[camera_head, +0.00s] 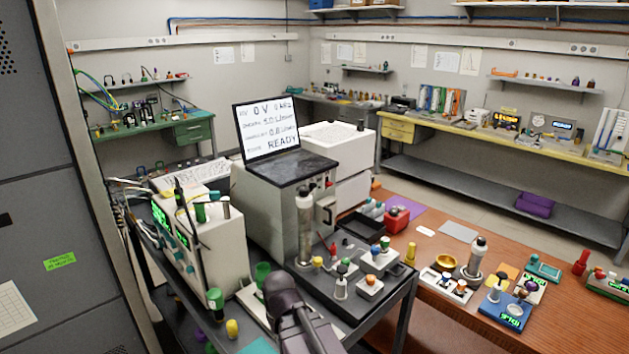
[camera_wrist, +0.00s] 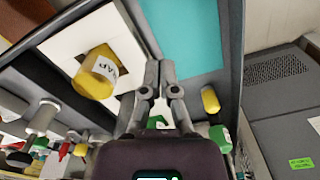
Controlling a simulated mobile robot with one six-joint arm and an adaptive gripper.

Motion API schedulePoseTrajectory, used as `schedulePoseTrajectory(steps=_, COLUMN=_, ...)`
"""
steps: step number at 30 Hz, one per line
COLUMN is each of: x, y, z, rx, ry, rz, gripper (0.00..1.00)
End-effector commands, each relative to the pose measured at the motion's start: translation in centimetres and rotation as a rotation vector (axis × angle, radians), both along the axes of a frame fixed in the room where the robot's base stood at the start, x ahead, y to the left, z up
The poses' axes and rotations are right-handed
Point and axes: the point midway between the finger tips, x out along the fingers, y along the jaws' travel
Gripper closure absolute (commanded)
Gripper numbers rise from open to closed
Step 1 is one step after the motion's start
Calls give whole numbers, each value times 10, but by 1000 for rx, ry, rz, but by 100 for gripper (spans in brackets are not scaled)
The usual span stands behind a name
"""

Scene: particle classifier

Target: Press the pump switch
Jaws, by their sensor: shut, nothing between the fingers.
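I cannot tell for sure which control is the pump switch. Small white boxes with coloured knobs stand on the dark cart top in the head view: one with an orange knob (camera_head: 369,286) and one with a green knob (camera_head: 379,259). My gripper (camera_wrist: 160,70) is shut and empty in the wrist view, over a white plate (camera_wrist: 75,38) and a teal mat (camera_wrist: 185,38). A yellow-capped labelled bottle (camera_wrist: 97,73) is left of the fingers. In the head view my dark arm enters at the bottom centre, left of the boxes; its fingertips are hidden there.
A laptop (camera_head: 268,127) showing READY stands on a grey instrument. A steel cylinder (camera_head: 304,228) rises behind the boxes. A white instrument with green displays (camera_head: 205,245) is at left. A wooden table (camera_head: 440,325) with more devices lies right. A yellow cylinder (camera_wrist: 210,99) is near my fingers.

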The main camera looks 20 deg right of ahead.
Motion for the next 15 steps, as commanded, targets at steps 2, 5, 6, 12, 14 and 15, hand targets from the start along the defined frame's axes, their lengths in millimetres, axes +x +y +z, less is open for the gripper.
schedulePoseTrajectory(steps=2, x=10, y=-3, z=9, rx=12, ry=-11, rz=7, gripper=100)
schedulePoseTrajectory(steps=5, x=27, y=-12, z=22, rx=33, ry=-31, rz=21, gripper=100)
schedulePoseTrajectory(steps=6, x=36, y=-16, z=28, rx=45, ry=-44, rz=29, gripper=100)
schedulePoseTrajectory(steps=12, x=91, y=-38, z=68, rx=109, ry=-129, rz=90, gripper=100)
schedulePoseTrajectory(steps=14, x=110, y=-48, z=82, rx=128, ry=-162, rz=110, gripper=100)
schedulePoseTrajectory(steps=15, x=122, y=-54, z=91, rx=141, ry=-185, rz=123, gripper=100)
